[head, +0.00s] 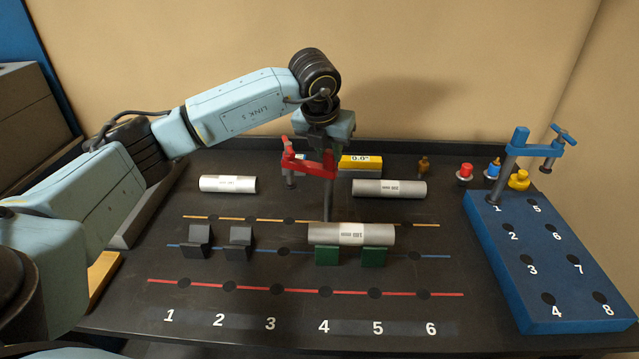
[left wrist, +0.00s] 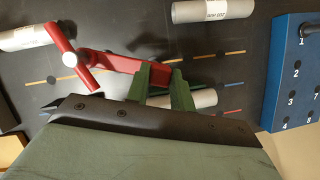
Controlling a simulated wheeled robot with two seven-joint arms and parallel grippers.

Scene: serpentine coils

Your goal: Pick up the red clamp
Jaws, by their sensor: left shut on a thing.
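The red clamp (head: 318,168) hangs upright under my left gripper (head: 328,148) in the head view, its bar sideways and its dark post pointing down. The post's lower end meets the back of a silver tube in the picture; I cannot tell whether it touches the table. In the left wrist view the red clamp (left wrist: 112,62) reaches from the upper left to the green fingers of my left gripper (left wrist: 160,76), which is shut on it. My right gripper is not in view.
A silver tube (head: 350,234) rests on two green blocks (head: 328,256) just in front. Two more tubes (head: 228,184) (head: 390,188) lie behind. Two black blocks (head: 200,240) stand left. A blue rack (head: 550,270) holding a blue clamp (head: 522,150) is right. The table's front is clear.

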